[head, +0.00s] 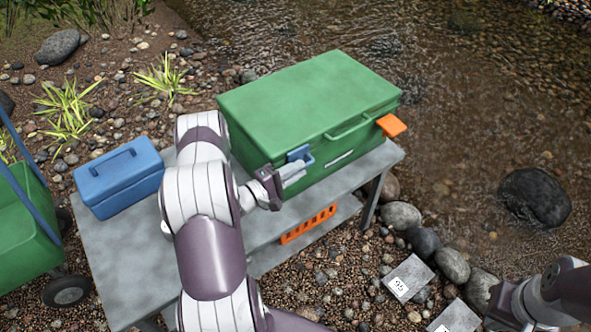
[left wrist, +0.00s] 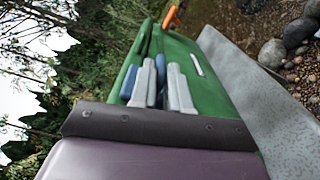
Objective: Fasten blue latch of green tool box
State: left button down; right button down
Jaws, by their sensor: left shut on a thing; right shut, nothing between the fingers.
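The green tool box (head: 305,95) sits on the grey table with its lid down. Its blue latch (head: 300,154) is on the left of the front face, and an orange latch (head: 391,125) sticks outward on the right. My left gripper (head: 292,173) is at the blue latch, its fingers shut on it. In the left wrist view the left gripper's fingers (left wrist: 163,88) lie against the blue latch (left wrist: 128,82) on the green box (left wrist: 190,52); part of the latch is hidden by them. My right gripper (head: 497,305) is shut and empty at the lower right, away from the box.
A small blue box (head: 120,180) stands on the left of the grey table (head: 120,255). An orange rack (head: 308,225) is on the lower shelf. A green cart (head: 25,225) is at the left edge. Numbered slabs (head: 408,278) and stones lie at the lower right by the creek.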

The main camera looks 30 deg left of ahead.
pick_arm(q)
jog(key=shift+s+d+f, duration=0.1)
jog(key=shift+f, duration=0.15)
jog(key=c, duration=1.1)
grip_release()
jog(key=shift+c, duration=0.2)
jog(key=shift+r, duration=0.1)
jog(key=v, duration=1.2)
jog(key=shift+s+a, duration=0.3)
